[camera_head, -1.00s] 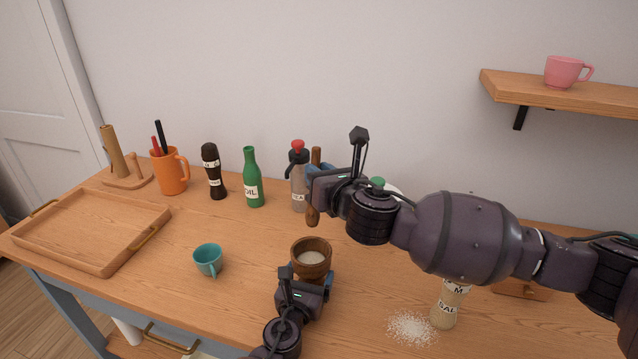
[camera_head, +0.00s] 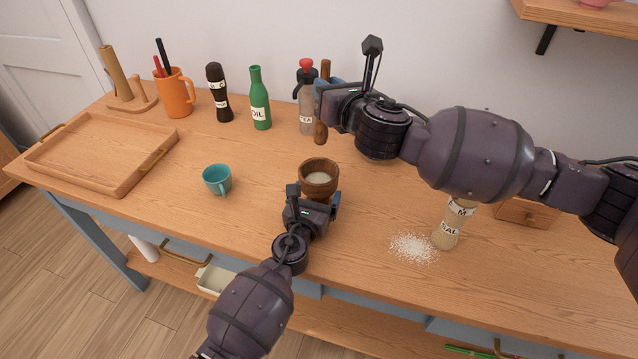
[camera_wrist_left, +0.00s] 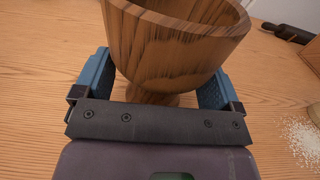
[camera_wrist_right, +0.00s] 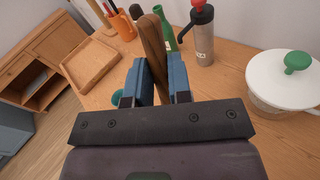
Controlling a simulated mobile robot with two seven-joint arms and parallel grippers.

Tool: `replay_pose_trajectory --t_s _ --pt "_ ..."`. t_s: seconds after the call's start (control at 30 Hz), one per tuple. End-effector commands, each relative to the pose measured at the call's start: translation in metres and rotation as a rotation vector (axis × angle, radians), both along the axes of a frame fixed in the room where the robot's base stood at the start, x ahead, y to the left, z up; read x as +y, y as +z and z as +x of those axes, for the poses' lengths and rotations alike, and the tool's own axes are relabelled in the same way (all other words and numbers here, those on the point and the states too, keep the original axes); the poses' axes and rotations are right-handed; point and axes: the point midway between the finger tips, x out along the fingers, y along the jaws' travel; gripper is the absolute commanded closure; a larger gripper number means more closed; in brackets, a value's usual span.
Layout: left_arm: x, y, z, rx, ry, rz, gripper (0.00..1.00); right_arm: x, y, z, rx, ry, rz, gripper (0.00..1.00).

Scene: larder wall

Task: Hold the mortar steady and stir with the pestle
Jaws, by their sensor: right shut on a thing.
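The wooden mortar (camera_head: 319,187) stands upright on the table with pale contents inside. My left gripper (camera_head: 316,203) is at its near side; in the left wrist view its fingers stand wide apart on either side of the mortar's narrow lower part (camera_wrist_left: 160,90), with the bowl flaring above. They look apart from the wood. My right gripper (camera_head: 322,97) is shut on the wooden pestle (camera_head: 320,132), which hangs roughly upright above and behind the mortar, clear of it. The pestle also shows between the fingers in the right wrist view (camera_wrist_right: 152,50).
A teal cup (camera_head: 216,180) stands left of the mortar, a tray (camera_head: 100,187) farther left. The green oil bottle (camera_head: 260,100), dark bottle (camera_head: 218,95) and red-topped bottle (camera_head: 306,115) stand behind. A white lidded pot (camera_wrist_right: 290,80) is near the pestle.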

Motion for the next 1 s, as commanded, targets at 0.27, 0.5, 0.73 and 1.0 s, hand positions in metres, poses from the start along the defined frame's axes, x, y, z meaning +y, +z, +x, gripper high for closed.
replay_pose_trajectory --t_s 0.27,0.5,0.73,1.0 --pt "0.000 0.000 0.000 0.000 0.000 0.000 0.00 0.000 0.000 0.000 0.000 0.000 0.000 1.00" --pt "0.005 -0.001 -0.015 0.003 0.000 -0.002 0.00 0.000 0.000 0.000 0.000 0.000 0.000 1.00" --pt "0.018 -0.001 -0.051 0.001 0.001 0.000 0.00 0.000 0.000 0.000 0.000 0.000 0.000 1.00" --pt "0.032 0.000 -0.095 0.000 0.001 0.001 0.00 0.000 0.000 0.000 0.000 0.000 0.000 1.00"
